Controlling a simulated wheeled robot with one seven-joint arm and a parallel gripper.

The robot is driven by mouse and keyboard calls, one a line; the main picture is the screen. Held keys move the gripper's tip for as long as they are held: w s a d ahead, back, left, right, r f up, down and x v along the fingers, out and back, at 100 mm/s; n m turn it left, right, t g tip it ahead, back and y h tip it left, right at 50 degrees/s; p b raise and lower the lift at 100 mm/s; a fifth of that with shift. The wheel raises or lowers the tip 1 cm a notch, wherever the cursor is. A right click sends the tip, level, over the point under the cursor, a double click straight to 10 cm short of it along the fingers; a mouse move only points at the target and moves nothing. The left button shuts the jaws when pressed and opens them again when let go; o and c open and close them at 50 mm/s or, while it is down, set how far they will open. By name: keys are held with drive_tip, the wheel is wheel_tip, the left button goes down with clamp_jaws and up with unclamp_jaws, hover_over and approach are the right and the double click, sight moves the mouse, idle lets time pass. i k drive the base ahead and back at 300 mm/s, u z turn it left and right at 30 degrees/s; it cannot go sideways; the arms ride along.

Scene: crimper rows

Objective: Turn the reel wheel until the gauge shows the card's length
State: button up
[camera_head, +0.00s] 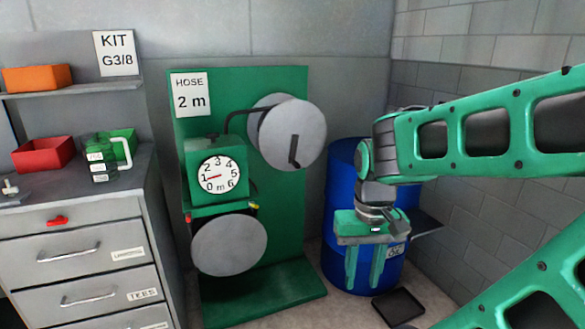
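A green stand (285,235) carries a white card (191,95) reading "HOSE 2 m". Below the card, a round white gauge (218,174) is marked 0 to 6 m. Its red needle points left, at about 1. A grey wheel (308,130) with a dark crank handle (294,150) sits at the upper right of the stand. A second grey disc (229,246) sits low, below the gauge. My gripper (364,288) points down in front of the blue drum, to the right of the stand. Its two fingers are apart with nothing visible between them, clear of the wheel.
A blue drum (340,190) stands behind my gripper. A dark tray (398,306) lies on the floor in front. An orange bin (37,77) sits on the shelf.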

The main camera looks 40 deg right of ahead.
sight(294, 133)
drive_tip(key=i, duration=1)
